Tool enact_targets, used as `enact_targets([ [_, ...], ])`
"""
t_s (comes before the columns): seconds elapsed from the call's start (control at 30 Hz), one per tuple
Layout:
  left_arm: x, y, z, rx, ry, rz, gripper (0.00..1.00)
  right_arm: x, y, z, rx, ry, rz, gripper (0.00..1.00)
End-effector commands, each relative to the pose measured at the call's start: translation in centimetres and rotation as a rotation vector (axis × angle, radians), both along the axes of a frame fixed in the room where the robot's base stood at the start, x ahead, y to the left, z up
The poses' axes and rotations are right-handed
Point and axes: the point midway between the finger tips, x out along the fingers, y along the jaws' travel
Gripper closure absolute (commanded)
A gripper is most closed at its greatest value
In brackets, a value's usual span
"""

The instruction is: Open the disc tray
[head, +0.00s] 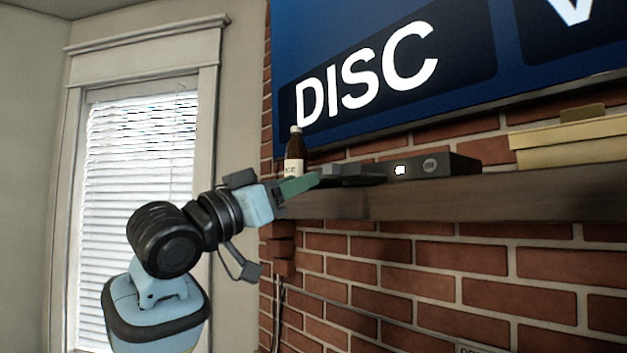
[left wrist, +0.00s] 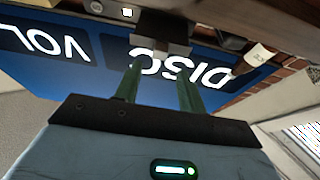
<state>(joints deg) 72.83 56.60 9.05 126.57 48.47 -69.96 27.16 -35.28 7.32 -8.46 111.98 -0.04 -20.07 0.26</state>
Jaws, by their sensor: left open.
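A dark disc player (head: 440,164) with a lit white button and a round knob stands on the mantel. It shows upside down at the top of the left wrist view (left wrist: 100,10). Dark flat pieces (head: 350,180) lie at its left end by the mantel's front edge; I cannot tell whether one is the disc tray. My left gripper (head: 306,184) points right towards them, its green fingers at the mantel edge. In the left wrist view its fingers (left wrist: 159,74) are apart, with a grey block (left wrist: 160,48) just beyond the tips. My right gripper is not in view.
A brown bottle (head: 294,150) with a white label stands close behind my left fingers. A yellowish box (head: 575,141) sits on the right of the wooden mantel (head: 450,199). A blue screen (head: 420,60) reading DISC hangs above. The brick wall lies below.

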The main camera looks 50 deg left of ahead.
Motion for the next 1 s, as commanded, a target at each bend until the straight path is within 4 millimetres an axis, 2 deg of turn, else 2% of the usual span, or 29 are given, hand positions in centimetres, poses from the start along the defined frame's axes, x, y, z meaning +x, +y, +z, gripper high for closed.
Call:
enact_targets([
  [0.2,-1.5,0.2,-0.8,0.000,0.002,0.001,0.60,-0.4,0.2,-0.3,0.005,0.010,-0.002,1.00],
  [0.4,-1.9,0.2,-0.8,-0.001,0.001,0.000,0.60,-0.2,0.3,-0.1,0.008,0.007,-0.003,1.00],
  [0.87,-1.9,0.2,-0.8,-0.001,0.001,0.000,0.60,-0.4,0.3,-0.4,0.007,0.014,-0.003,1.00],
  [0.97,-1.0,0.1,-1.4,-0.002,0.013,-0.003,0.60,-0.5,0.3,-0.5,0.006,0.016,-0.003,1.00],
  [1.0,-0.2,0.0,-2.1,-0.003,0.027,-0.006,0.60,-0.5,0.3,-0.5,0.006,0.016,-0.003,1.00],
])
